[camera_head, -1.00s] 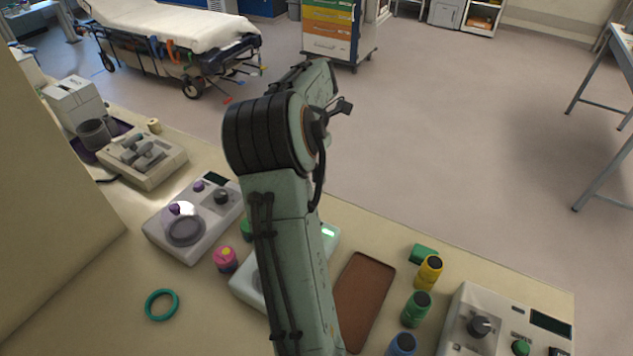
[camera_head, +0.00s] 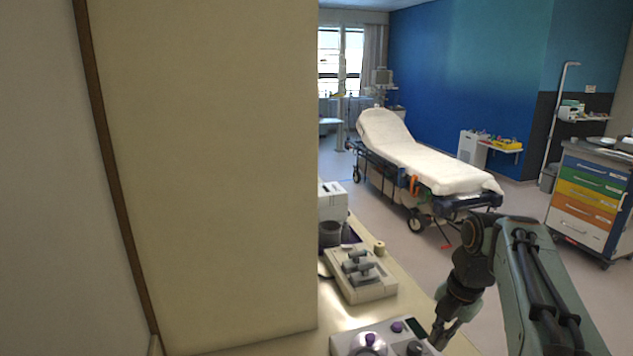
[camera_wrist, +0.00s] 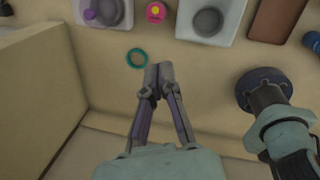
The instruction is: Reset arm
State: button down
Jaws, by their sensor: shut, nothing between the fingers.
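My gripper (camera_wrist: 158,80) is shut and empty in the wrist view. Its fingertips show above the beige counter, just right of a teal ring (camera_wrist: 137,58). In the head view my gripper (camera_head: 441,338) hangs at the lower right beside a grey device with purple knobs (camera_head: 385,340). My arm comes in from the lower right and bends down to it.
A tall beige panel (camera_head: 215,170) fills the left of the head view. A grey device with levers (camera_head: 360,275) sits on the counter. Beyond are a stretcher (camera_head: 430,168) and a drawer cart (camera_head: 588,200). A brown tray (camera_wrist: 277,20) lies at the wrist view's upper right.

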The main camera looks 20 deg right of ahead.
jog(key=s+a+m+y, duration=0.15)
jog(key=s+a, duration=0.25)
jog(key=a, duration=0.6)
jog(key=s+a+m, duration=0.3)
jog(key=s+a, duration=0.2)
jog(key=a, duration=0.4)
jog(key=s+a+f+m+g, duration=0.2)
jog(key=s+f+m, duration=0.5)
jog(key=m, duration=0.9)
jog(key=shift+s+a+h, duration=0.15)
jog(key=shift+s+h, duration=0.2)
jog(key=shift+s, duration=0.55)
